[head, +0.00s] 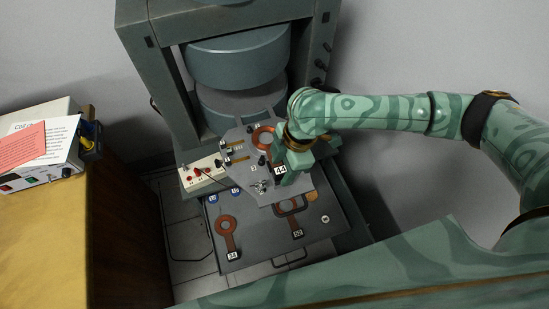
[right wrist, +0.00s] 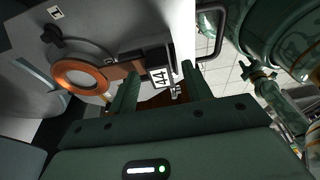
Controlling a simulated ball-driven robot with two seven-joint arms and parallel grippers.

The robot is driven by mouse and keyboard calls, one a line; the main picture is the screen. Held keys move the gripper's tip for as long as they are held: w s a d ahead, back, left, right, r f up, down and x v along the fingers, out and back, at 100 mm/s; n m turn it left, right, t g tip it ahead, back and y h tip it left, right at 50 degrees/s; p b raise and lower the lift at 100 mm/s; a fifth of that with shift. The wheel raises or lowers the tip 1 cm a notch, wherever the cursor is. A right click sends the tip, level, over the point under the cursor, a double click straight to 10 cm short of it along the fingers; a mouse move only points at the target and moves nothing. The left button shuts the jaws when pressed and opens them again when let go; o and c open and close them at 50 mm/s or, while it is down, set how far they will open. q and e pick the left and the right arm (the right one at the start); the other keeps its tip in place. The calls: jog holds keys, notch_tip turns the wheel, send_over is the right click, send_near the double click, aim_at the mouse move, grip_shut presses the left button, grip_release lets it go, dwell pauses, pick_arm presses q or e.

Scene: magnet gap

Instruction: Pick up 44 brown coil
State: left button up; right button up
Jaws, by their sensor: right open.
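The brown coil tagged 44 shows in the head view as a copper-brown ring (head: 262,137) lying on the grey plate (head: 240,155) in front of the magnet. Its white tag 44 (head: 281,169) shows beside my right gripper (head: 284,166). In the right wrist view the ring (right wrist: 80,77) is at the left, and the tag (right wrist: 159,76) shows between the two fingers of my right gripper (right wrist: 160,82). The fingers are apart, on either side of the tag end. I cannot tell whether they touch it. My left gripper is not in view.
Two other brown coils, one tagged 34 (head: 227,232) and one at the right (head: 296,222), lie in the grey tray (head: 258,252) below. The magnet (head: 236,60) and its frame rise behind. A wooden desk (head: 85,235) with an instrument (head: 40,160) stands left.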

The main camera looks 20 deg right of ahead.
jog(key=shift+r, duration=0.1)
grip_shut()
